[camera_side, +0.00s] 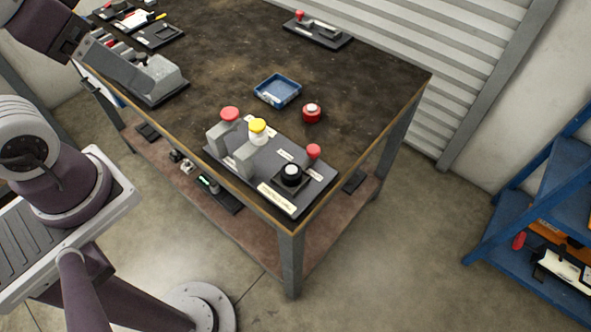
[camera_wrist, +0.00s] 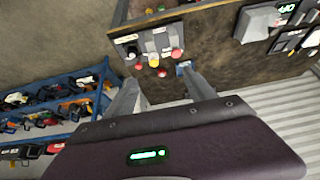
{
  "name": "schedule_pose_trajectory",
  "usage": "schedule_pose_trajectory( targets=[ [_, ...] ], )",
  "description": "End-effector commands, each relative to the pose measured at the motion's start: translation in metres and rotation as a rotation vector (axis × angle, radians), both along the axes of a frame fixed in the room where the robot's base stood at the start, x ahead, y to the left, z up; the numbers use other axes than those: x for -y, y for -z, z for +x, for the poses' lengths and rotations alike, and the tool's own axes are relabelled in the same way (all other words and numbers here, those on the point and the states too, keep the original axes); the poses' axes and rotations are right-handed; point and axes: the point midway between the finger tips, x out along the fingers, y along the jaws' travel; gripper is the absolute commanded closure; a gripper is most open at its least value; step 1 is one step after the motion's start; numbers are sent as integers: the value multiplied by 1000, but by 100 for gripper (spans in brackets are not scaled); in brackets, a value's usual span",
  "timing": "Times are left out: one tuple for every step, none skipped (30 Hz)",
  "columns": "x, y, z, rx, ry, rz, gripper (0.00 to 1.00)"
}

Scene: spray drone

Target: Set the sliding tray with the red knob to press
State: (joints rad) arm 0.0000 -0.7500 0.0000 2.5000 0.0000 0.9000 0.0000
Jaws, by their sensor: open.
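A dark panel (camera_side: 262,192) with white labels sits at the table's near edge. At its right end is a small dark tray (camera_side: 279,186) holding a black round part with a white top (camera_side: 292,171). A red knob (camera_side: 313,151) stands beside it; its joint to the tray is not clear. The label words are too small to read. The panel also shows in the wrist view (camera_wrist: 122,40), with the red knob (camera_wrist: 138,66) small there. My gripper (camera_wrist: 160,77) is open and empty, high above the table and away from the panel.
Another red knob (camera_side: 230,114) and a yellow knob (camera_side: 257,126) stand on the panel's left part, near grey blocks. Behind are a blue tray (camera_side: 278,90) and a red round object (camera_side: 311,114). A grey device (camera_side: 160,78) stands left. The table's middle is clear.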

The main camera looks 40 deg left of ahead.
Motion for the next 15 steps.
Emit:
schedule_pose_trajectory(
  targets=[
    [0,0,0,0,0,0,36],
    [0,0,0,0,0,0,36],
    [0,0,0,0,0,0,36],
    [0,0,0,0,0,0,36],
    [0,0,0,0,0,0,38],
    [0,0,1,-1,0,0,46],
    [0,-1,3,-5,2,0,50],
    [1,-2,8,-14,5,1,50],
    [2,-4,17,-33,12,2,50],
    [4,-6,28,-52,20,4,50],
    [7,-7,42,-74,30,6,50],
    [11,-6,64,-107,46,10,50],
    [16,-3,81,-134,59,13,50],
    [21,1,100,-159,71,15,50],
    [29,10,124,-193,87,19,50]
  ],
)
